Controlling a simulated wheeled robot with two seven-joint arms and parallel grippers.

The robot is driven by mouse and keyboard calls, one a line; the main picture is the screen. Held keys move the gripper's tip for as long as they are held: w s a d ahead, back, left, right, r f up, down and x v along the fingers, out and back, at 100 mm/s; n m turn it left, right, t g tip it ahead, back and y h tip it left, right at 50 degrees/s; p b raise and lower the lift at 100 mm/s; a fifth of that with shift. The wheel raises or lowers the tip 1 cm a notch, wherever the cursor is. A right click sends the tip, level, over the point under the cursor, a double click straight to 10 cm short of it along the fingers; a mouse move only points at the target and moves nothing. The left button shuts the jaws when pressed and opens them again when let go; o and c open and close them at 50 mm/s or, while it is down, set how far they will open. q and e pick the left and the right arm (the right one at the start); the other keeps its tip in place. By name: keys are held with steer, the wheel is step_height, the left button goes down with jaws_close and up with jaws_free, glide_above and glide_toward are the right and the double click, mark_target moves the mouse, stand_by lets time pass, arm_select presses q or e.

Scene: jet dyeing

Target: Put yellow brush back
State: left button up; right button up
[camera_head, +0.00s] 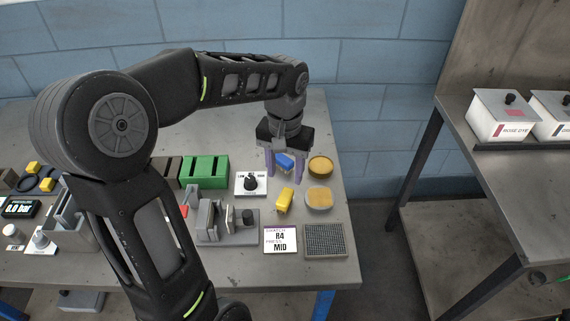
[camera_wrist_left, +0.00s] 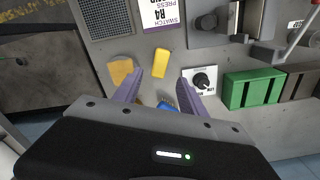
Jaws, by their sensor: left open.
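A blue brush (camera_head: 285,161) lies behind the yellow one, partly hidden by the gripper. My right gripper is not in view.
A round orange dish (camera_head: 320,166) sits at the back right. A black knob on a white plate (camera_head: 251,184), a green block (camera_head: 205,171), a swatch card (camera_head: 280,240) and a dark grid mat (camera_head: 325,240) surround the brushes. The bench's right edge is close.

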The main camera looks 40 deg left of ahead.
arm_select(q)
step_height(320, 180, up, 2)
steer(key=shift+r, duration=0.1)
stand_by(0.9)
